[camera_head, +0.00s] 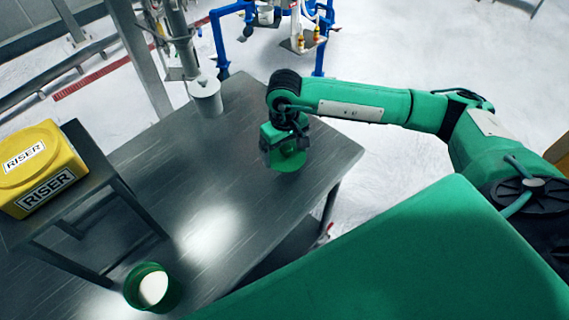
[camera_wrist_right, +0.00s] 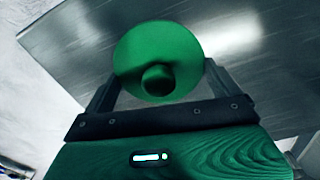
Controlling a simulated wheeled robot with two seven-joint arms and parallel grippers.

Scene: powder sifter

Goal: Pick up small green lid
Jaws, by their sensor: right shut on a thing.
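The small green lid (camera_head: 289,161) is under my right gripper (camera_head: 284,153) in the head view, near the right part of the metal table. In the right wrist view the lid (camera_wrist_right: 158,52) is a green disc with a round knob (camera_wrist_right: 157,80). The knob sits between the two dark fingers of my right gripper (camera_wrist_right: 157,84), which is shut on it. I cannot tell whether the lid touches the table. My left gripper is not in view.
The metal table (camera_head: 250,200) is mostly bare in the middle. A green container (camera_head: 170,289) with white contents stands at its front left. A raised dark stand (camera_head: 80,190) bears a yellow RISER box (camera_head: 40,168). A grey cylinder (camera_head: 206,96) is at the back.

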